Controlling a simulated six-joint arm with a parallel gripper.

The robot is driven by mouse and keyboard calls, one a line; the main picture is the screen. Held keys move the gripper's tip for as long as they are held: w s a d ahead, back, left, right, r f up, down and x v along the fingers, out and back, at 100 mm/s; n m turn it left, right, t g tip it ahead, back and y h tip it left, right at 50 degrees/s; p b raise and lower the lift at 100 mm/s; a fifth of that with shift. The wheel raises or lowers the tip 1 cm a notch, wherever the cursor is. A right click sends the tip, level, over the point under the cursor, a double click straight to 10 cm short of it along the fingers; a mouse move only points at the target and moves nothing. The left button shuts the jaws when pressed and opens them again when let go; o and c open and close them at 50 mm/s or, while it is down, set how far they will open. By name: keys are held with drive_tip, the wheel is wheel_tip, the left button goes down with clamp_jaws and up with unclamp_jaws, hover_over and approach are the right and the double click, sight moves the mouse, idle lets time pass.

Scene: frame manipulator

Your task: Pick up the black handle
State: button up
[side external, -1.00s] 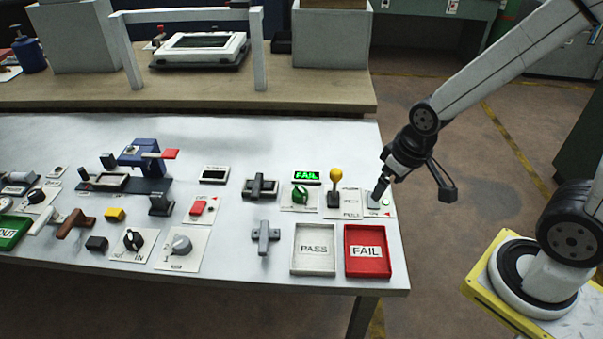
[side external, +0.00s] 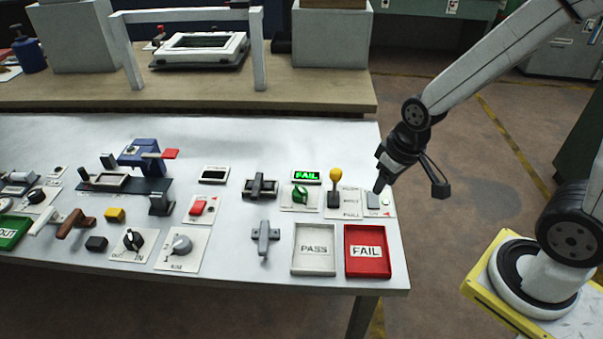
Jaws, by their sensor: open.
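Several dark parts lie on the white table (side external: 200,130), and I cannot tell for sure which one is the black handle. A dark cross-shaped handle (side external: 260,187) sits on a base near the middle right. A small black upright piece (side external: 160,204) stands further left, and a black block (side external: 96,243) lies near the front left. My gripper (side external: 378,189) is open at the table's right end, just above a small switch panel (side external: 374,203). It is well to the right of all these dark parts. Its fingers are small and hard to make out, and I see nothing held.
A white PASS tray (side external: 314,271) and a red FAIL tray (side external: 368,272) are at the front right. A grey cross-shaped handle (side external: 265,237) is left of them.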

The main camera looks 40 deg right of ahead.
drive_tip(key=w+a+f+m+g+y, duration=0.15)
drive_tip(key=w+f+y, duration=0.25)
drive_tip(key=w, duration=0.5)
drive_tip(key=w+a+f+m+y, duration=0.25)
drive_tip(key=w+f, duration=0.25)
drive_tip(key=w, duration=0.4)
drive_tip(key=t+y, duration=0.4)
drive_tip(key=y, duration=0.2)
approach(261, 184)
drive_tip(key=x, duration=0.3)
drive_tip(key=shift+s+a+f, duration=0.1)
drive_tip(key=shift+s+a, duration=0.15)
drive_tip(key=shift+a, duration=0.15)
drive_tip(key=shift+w+d+f+t, duration=0.15)
drive_tip(key=shift+w+f+t, duration=0.1)
drive_tip(key=shift+w, duration=0.2)
drive_tip(key=shift+x, duration=1.3)
drive_tip(key=shift+x, duration=2.55)
